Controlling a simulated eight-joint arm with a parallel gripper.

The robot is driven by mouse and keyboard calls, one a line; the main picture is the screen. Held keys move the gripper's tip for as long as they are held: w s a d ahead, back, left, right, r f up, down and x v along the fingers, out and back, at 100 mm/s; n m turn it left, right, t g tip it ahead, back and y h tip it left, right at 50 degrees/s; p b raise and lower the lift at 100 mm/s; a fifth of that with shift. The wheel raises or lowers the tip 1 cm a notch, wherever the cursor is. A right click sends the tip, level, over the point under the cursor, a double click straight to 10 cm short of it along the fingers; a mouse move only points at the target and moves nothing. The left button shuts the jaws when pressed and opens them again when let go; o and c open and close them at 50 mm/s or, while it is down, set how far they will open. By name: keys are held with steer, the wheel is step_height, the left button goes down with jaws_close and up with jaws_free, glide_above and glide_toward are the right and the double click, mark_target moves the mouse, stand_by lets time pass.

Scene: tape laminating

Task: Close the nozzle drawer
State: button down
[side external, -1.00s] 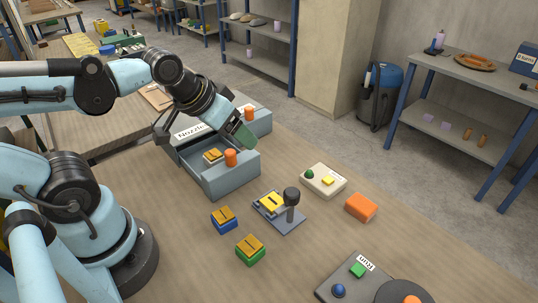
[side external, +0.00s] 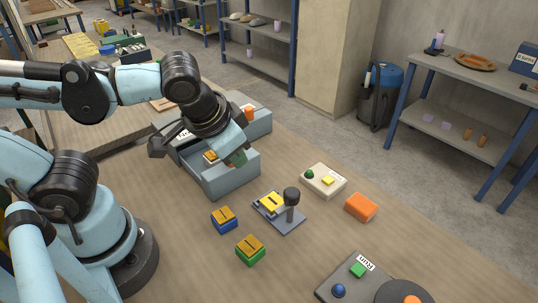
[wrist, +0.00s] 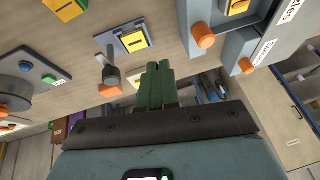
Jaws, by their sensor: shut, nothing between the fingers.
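The nozzle drawer (side external: 238,178) is a grey-blue box, pulled out of its cabinet (side external: 262,127) towards the middle of the table. A yellow-topped block (side external: 209,157) sits inside it. In the side view my gripper hides that cylinder. My gripper (side external: 236,159) has green fingers, shut and empty, at the drawer's outer end. The fingers also show in the wrist view (wrist: 156,83). I cannot tell whether they touch the drawer.
In front of the drawer are a grey stand with a black knob (side external: 291,196), a beige box (side external: 323,181), an orange block (side external: 361,207), a blue-based block (side external: 224,219) and a green-based block (side external: 250,249).

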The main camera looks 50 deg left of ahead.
steer(key=s+d+r+y, duration=0.3)
steer(key=w+a+f, duration=0.4)
steer(key=a+f, duration=0.3)
steer(key=shift+w+f+t, duration=0.25)
steer(key=shift+w+t, duration=0.1)
steer(key=shift+t, duration=0.05)
stand_by(0.7)
steer(key=a, duration=1.3)
stand_by(0.4)
steer(key=shift+r, duration=0.1)
